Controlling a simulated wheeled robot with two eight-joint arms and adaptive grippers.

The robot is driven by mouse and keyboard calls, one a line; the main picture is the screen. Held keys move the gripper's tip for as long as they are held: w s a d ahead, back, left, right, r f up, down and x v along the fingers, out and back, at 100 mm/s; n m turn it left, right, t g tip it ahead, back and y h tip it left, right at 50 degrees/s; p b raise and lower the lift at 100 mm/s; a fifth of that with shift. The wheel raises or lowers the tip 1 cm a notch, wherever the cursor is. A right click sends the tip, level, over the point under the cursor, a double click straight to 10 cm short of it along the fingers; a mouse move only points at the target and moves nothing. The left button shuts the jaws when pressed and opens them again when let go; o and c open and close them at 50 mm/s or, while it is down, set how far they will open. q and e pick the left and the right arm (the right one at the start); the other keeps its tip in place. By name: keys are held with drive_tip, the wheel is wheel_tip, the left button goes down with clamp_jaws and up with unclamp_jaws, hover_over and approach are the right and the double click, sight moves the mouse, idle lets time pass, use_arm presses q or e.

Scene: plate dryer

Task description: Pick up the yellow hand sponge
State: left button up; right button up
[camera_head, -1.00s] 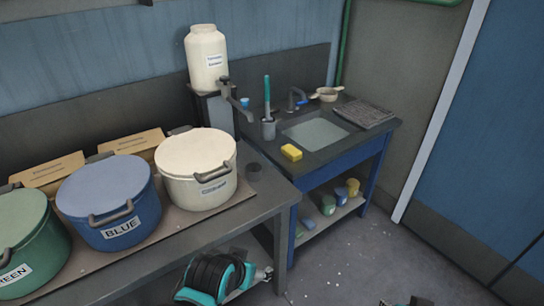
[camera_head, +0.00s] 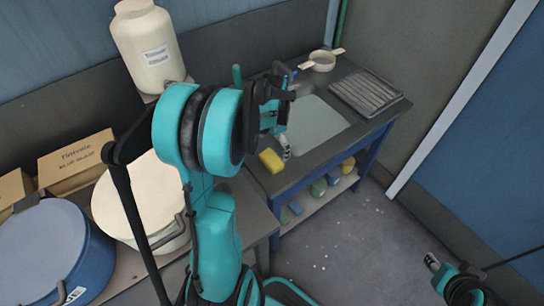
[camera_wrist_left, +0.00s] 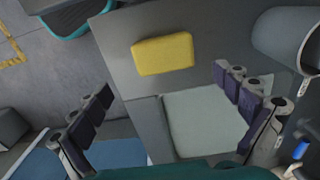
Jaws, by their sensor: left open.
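The yellow hand sponge (camera_head: 271,160) lies on the dark counter, at the near left side of the sink. In the left wrist view, the whole sponge (camera_wrist_left: 162,54) shows, lying flat. My left gripper (camera_head: 277,125) is over the counter, close to the sponge in the head view. In the left wrist view, the left gripper's fingers (camera_wrist_left: 160,84) are spread wide and empty, with the sponge ahead of the gap between them. My right gripper (camera_head: 448,275) shows small at the lower right of the head view, away from the counter; its jaw opening is unclear.
The sink basin (camera_head: 318,125) is beside the sponge. A grey cup (camera_wrist_left: 290,35) stands near it in the wrist view. A drying mat (camera_head: 366,93) and strainer (camera_head: 322,62) are farther back. Lidded pots, one blue (camera_head: 45,260), stand on the left bench.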

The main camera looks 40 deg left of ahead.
sight(271, 158)
use_arm(q)
drive_tip(key=shift+s+a+f, duration=0.15)
drive_tip(key=shift+f, duration=0.15)
drive_tip(key=f+b, duration=0.1)
drive_tip(key=f, duration=0.1)
drive_tip(key=f+b, duration=0.1)
drive_tip(key=f, duration=0.2)
drive_tip(key=f+b, duration=0.1)
drive_tip(key=f, duration=0.1)
drive_tip(key=shift+w+a+f, duration=0.2)
drive_tip(key=shift+a+f, duration=0.05)
drive_tip(key=shift+r, duration=0.15)
drive_tip(key=shift+c, duration=0.3)
drive_tip(key=c, duration=0.8)
